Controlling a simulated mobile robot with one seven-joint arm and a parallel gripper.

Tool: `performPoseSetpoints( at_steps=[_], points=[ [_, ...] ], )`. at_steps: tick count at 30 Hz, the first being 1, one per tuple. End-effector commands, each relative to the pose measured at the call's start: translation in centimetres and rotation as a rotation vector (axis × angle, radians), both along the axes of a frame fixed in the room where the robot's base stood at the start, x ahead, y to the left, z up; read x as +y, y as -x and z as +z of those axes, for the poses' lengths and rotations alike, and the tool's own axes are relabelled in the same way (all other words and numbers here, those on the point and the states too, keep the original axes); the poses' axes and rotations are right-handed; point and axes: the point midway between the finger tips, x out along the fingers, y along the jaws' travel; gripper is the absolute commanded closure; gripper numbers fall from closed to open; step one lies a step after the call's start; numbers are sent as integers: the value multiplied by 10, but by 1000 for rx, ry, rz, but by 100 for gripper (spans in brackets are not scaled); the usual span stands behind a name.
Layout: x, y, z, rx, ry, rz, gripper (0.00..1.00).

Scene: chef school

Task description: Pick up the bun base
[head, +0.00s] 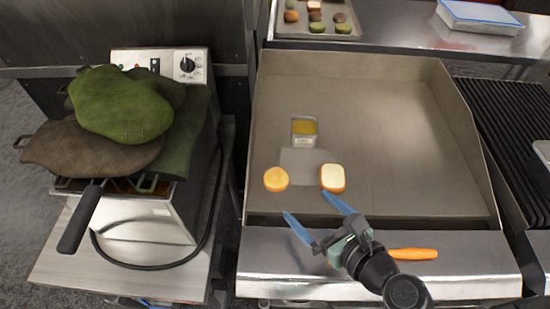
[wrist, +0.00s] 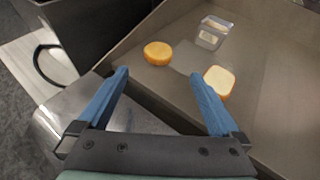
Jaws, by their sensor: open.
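A bread piece with a pale cut face up and an orange-brown edge, which looks like the bun base (head: 333,178), lies on the griddle. It also shows in the wrist view (wrist: 219,81), just beyond the right fingertip. A round, smooth orange-yellow piece (head: 276,179) lies to its left; it shows in the wrist view (wrist: 157,53) ahead of the gap between the fingers. I cannot tell for sure which bun part it is. My gripper (head: 309,204) has its blue fingers spread, with nothing between them, over the griddle's front edge. It shows in the wrist view (wrist: 160,74) too.
A small clear container with yellow contents (head: 304,131) stands behind the two pieces. The griddle (head: 400,120) has raised side and back walls; its right half is clear. An orange handle (head: 412,254) lies on the front ledge. A fryer (head: 150,215) with oven mitts stands left.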

Motion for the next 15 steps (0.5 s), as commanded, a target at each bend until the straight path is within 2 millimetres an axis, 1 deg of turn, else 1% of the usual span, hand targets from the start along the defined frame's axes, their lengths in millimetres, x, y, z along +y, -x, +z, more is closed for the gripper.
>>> performPoseSetpoints(
  at_steps=[2, 4, 12, 15],
  points=[
    [3, -1, -1, 13, -21, -3, 0],
    [7, -8, -6, 15, -25, -1, 0],
    [32, -46, -26, 14, -21, -1, 0],
    [38, -54, -30, 13, -20, -1, 0]
  ],
)
